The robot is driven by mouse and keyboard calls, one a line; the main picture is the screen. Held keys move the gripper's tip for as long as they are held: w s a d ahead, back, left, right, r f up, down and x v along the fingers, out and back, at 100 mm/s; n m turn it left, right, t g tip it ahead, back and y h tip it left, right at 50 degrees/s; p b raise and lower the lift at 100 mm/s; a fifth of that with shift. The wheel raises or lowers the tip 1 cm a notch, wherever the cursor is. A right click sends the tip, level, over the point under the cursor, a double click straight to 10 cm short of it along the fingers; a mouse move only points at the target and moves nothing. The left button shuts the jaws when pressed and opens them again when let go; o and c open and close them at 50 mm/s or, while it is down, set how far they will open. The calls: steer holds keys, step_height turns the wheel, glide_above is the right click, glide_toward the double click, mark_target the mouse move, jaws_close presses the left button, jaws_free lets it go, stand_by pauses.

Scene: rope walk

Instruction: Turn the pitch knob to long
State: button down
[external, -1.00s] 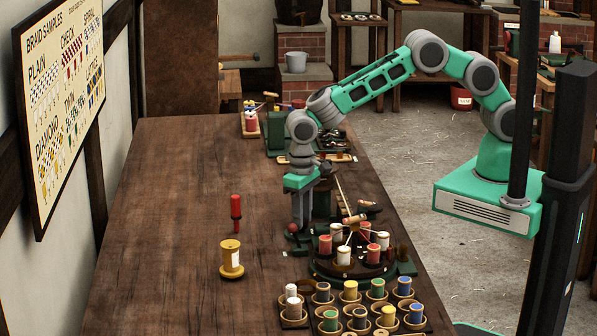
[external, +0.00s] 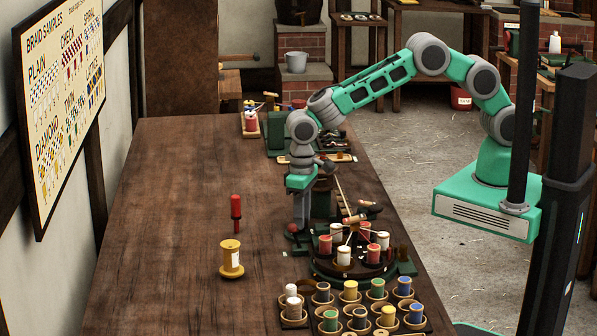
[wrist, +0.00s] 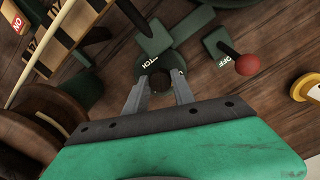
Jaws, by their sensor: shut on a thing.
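The pitch knob (wrist: 160,82) is a dark round knob on a dark green dial (wrist: 161,62) with white lettering ending in "TCH". In the wrist view it sits between my two fingers. My gripper (wrist: 160,92) points down and is shut on the knob, one finger on each side. In the external view my gripper (external: 301,228) is low over the table beside the round braiding machine, and it hides the knob. The knob's pointer and the long mark cannot be read.
A red-ball lever (wrist: 248,64) by an OFF label stands right of the dial in the wrist view. The braiding machine with several bobbins (external: 343,256) is close by. A yellow spool (external: 231,258) stands on the table (external: 165,220), whose left part is mostly clear.

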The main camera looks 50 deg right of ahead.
steer(key=n+b, duration=0.1)
steer(key=n, duration=0.2)
steer(key=shift+f+b, duration=0.1)
steer(key=shift+b, duration=0.2)
steer(key=shift+n+b, duration=0.55)
steer(key=shift+n, duration=1.35)
steer(key=c, duration=1.1)
jaws_free()
steer(key=shift+o, duration=0.2)
steer(key=shift+r, duration=0.2)
step_height(320, 180, up, 8)
steer(key=shift+f+b, duration=0.15)
steer(key=shift+b, duration=0.45)
